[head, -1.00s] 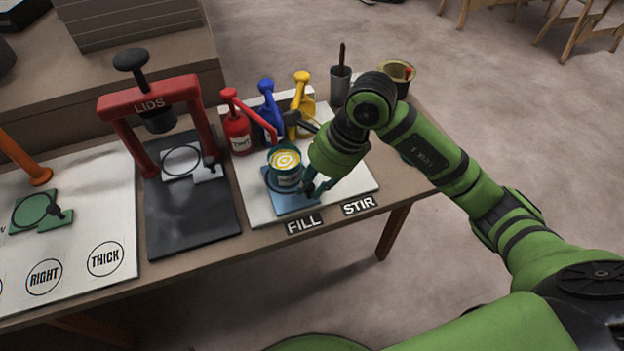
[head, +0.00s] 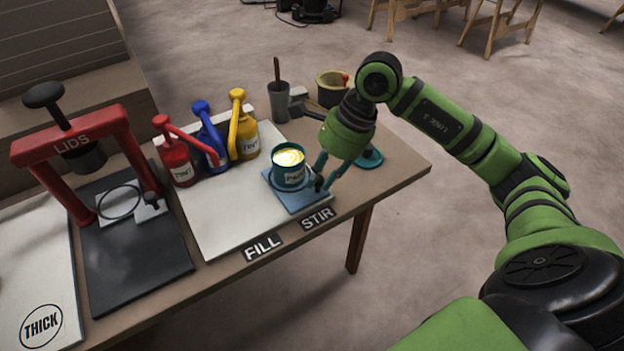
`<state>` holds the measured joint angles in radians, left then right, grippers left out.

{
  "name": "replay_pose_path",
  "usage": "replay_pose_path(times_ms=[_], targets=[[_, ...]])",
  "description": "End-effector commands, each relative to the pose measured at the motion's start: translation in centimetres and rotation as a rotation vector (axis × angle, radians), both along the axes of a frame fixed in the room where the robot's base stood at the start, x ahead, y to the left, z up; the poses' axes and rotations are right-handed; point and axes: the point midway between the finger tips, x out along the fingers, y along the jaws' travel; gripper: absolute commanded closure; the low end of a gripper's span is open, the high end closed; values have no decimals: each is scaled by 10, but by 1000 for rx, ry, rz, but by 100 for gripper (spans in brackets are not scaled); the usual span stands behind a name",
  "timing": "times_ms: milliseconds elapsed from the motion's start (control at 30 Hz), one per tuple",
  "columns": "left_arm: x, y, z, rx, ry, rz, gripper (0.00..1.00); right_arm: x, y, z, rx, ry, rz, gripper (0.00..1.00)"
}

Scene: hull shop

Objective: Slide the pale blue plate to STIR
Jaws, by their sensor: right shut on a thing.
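The pale blue plate (head: 304,203) lies flat on the white board (head: 215,225), behind the STIR label (head: 318,218). The FILL label (head: 262,247) is further left along the table's front edge. A teal can (head: 290,177) with pale and yellow paint on top stands upright on the plate, with a dark ring around it. My right gripper (head: 323,184) reaches down at the plate's right side and is shut on it; its fingers partly hide what they grip. My left gripper is not in view.
Red (head: 178,162), blue (head: 211,143) and yellow (head: 243,138) tint pumps stand behind the board. A red lid press (head: 68,147) is at left. A grey cup (head: 279,103), a pot (head: 333,88) and a teal disc (head: 369,158) sit at the right end.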

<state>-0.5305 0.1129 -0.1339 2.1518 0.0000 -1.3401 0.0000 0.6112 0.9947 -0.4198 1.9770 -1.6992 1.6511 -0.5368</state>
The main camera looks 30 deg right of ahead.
Motion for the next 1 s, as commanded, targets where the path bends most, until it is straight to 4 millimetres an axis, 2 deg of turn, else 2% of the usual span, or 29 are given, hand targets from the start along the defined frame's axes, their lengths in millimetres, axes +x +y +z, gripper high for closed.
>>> replay_pose_path(times_ms=[200,233,267,667,767,1000], targets=[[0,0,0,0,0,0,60,5,-4,5,-5,-18,-13,100],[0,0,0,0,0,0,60,5,-4,5,-5,-18,-13,64],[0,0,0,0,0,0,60,4,-4,5,-5,-17,-13,53],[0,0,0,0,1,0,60,2,-4,7,-4,-9,-7,53],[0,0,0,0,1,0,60,1,-8,18,-5,-11,-8,53],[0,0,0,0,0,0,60,-6,-27,65,-5,-14,-10,53]])
